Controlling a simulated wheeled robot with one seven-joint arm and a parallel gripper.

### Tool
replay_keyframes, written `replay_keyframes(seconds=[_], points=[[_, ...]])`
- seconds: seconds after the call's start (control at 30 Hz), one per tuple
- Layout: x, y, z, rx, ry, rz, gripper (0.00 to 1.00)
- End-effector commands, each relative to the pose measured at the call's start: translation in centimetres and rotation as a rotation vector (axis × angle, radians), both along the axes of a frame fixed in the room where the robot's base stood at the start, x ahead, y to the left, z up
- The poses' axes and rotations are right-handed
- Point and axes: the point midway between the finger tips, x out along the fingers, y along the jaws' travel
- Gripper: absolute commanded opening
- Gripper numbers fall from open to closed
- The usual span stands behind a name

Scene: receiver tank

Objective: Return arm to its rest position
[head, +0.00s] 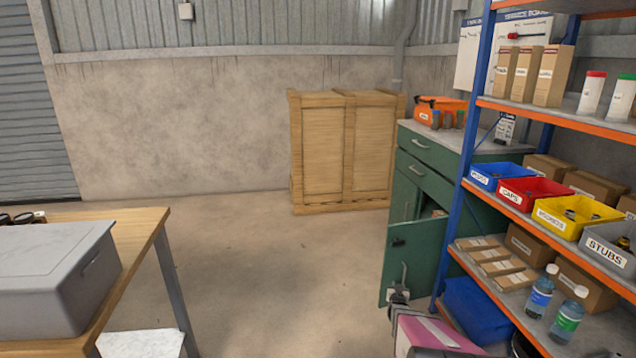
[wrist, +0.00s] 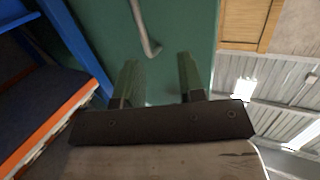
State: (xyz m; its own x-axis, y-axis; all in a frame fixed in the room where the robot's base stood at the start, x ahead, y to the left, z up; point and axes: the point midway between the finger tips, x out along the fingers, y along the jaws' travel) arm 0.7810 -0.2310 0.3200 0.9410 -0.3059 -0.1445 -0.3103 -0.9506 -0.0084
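My gripper (head: 398,292) is low in front of the open green cabinet door (head: 390,262) in the head view, close to the door's lower handle (head: 404,274). In the wrist view my gripper (wrist: 157,75) has its two fingers apart with nothing held between them. The green door (wrist: 190,25) fills the space ahead, and its bent metal handle (wrist: 143,28) ends near the gap between the fingertips. Whether a finger touches the handle cannot be told. Part of my arm (head: 425,335) shows below, at the bottom edge.
A blue-and-orange shelf (head: 535,225) with bins and bottles stands close on the right. The green cabinet (head: 465,150) is behind it. A wooden crate (head: 335,150) stands at the back wall. A table (head: 140,225) with a grey box (head: 45,285) is at left. The middle floor is clear.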

Motion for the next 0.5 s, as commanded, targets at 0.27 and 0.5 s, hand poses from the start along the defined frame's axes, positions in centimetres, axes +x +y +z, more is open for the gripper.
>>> replay_keyframes(seconds=[0.27,0.5], points=[[-3.3,7.6,7.1,0.101,0.342,0.114,0.36],[-9.9,14.2,12.9,0.167,0.692,0.198,0.36]])
